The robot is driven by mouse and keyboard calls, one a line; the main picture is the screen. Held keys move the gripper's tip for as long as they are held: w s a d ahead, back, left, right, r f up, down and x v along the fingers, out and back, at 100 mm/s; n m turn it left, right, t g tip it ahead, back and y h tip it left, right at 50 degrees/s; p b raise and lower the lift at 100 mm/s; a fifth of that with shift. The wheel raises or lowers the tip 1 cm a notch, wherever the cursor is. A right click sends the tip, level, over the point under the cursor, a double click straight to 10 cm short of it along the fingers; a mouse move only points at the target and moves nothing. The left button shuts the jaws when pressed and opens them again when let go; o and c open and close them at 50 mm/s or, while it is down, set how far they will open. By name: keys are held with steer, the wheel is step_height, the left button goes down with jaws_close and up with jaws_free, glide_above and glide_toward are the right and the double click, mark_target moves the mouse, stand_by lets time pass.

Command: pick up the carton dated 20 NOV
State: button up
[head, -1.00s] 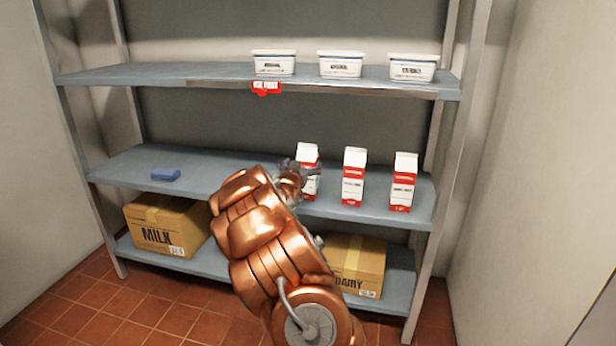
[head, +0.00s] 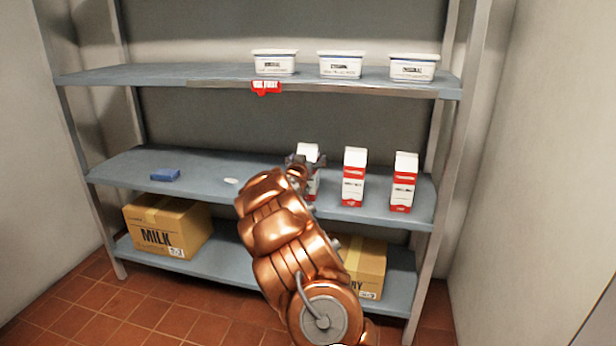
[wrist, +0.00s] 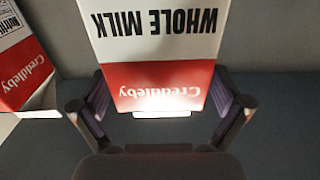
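Three red-and-white milk cartons stand upright on the middle shelf: a left one (head: 308,152), a middle one (head: 354,177) and a right one (head: 403,182). Their dates are too small to read in the head view. My gripper (head: 305,163) is at the left carton and partly covers it. In the wrist view, a carton (wrist: 160,40) marked "Creddleby WHOLE MILK" appears upside down between the fingers of my gripper (wrist: 160,108). The fingers are spread, with gaps on both sides of it. No date shows on this face. Part of another carton (wrist: 25,60) shows at the left.
A blue block (head: 165,175) and a small white disc (head: 231,181) lie on the middle shelf (head: 120,165). White tubs (head: 340,64) and a red tag (head: 266,87) are on the upper shelf above. Cardboard boxes (head: 165,228) stand below.

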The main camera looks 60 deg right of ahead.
steer(key=shift+r, duration=0.1)
steer(key=c, duration=1.8)
